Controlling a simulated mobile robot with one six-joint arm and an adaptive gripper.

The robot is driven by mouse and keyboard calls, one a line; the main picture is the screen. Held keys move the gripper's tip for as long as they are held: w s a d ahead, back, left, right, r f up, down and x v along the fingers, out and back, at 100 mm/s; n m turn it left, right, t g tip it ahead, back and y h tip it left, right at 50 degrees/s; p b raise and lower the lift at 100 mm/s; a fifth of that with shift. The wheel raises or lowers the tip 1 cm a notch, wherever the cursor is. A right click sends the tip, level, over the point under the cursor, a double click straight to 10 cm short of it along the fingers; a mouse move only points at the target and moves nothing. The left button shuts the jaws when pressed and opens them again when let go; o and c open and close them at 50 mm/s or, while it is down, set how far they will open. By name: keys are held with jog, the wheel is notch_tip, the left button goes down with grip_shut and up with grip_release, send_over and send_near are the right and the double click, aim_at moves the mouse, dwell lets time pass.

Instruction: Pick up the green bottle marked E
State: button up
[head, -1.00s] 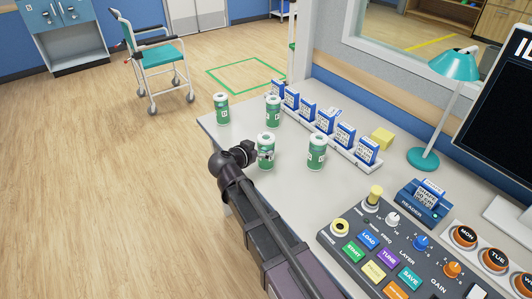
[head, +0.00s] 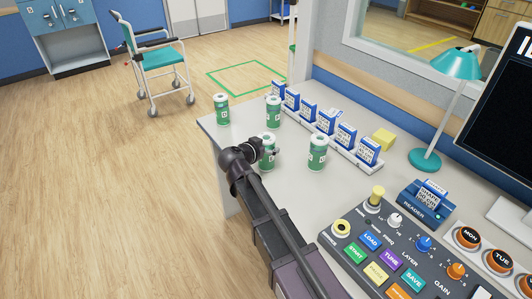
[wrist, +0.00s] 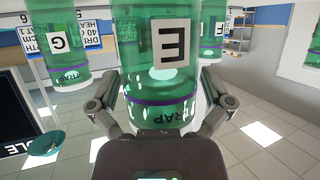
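The green bottle marked E (wrist: 160,85) fills the middle of the wrist view, which looks upside down, with its letter label facing me. In the head view it stands on the desk (head: 271,162), partly hidden behind my gripper (head: 262,151). My gripper's two fingers (wrist: 160,95) are spread, one on each side of the bottle, with their tips close to its sides. I see no clear squeeze on it.
A green bottle marked G (wrist: 62,42) and one marked F (wrist: 213,32) stand close by. In the head view, other green bottles stand at the right (head: 317,153), behind (head: 273,111) and at the far left (head: 222,110). A rack of blue cards (head: 325,121) and a control panel (head: 400,255) lie right.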

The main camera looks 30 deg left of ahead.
aim_at(267, 137)
jog(key=c, duration=1)
jog(key=shift+r, duration=0.15)
notch_tip(267, 137, up, 3)
jog(key=p, duration=0.3)
jog(key=s+d+r+p, duration=0.1)
jog(key=s+d, duration=0.1)
jog(key=s, duration=0.5)
jog(key=s+d+p, duration=0.1)
jog(key=s+d, duration=0.1)
jog(key=s, duration=0.6)
jog(key=shift+s+d+r, duration=0.15)
jog(key=shift+d+r, duration=0.15)
jog(key=shift+r, duration=0.1)
